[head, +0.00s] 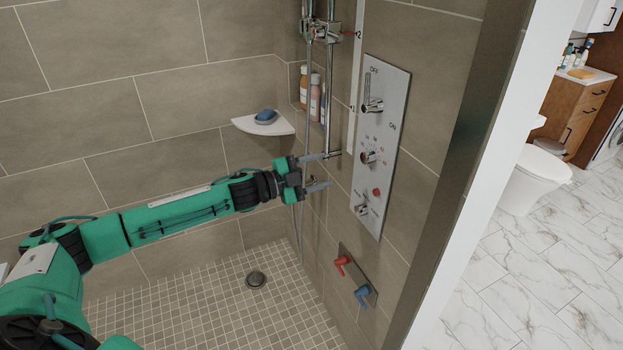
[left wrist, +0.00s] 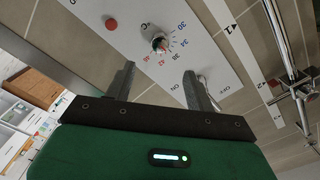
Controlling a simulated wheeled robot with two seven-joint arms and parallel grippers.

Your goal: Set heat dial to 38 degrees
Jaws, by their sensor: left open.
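The heat dial (head: 368,157) is a small metal knob in the middle of a pale control panel (head: 392,97) on the shower wall. In the left wrist view the dial (left wrist: 160,44) has a ring of numbers that seem to run from 30 to the 40s, the higher ones red. I cannot tell which number it points at. My left gripper (head: 328,170) is open and empty, left of the panel and apart from it. In the left wrist view the gripper (left wrist: 158,74) has the dial beyond the gap between its fingers. My right gripper is out of view.
An ON/OFF lever (head: 372,104) is above the dial; a red button (head: 376,192) and a smaller knob (head: 362,209) are below. Red (head: 342,265) and blue (head: 362,296) handles sit lower. A vertical shower rail (head: 332,90) and corner shelf (head: 262,126) are near my gripper.

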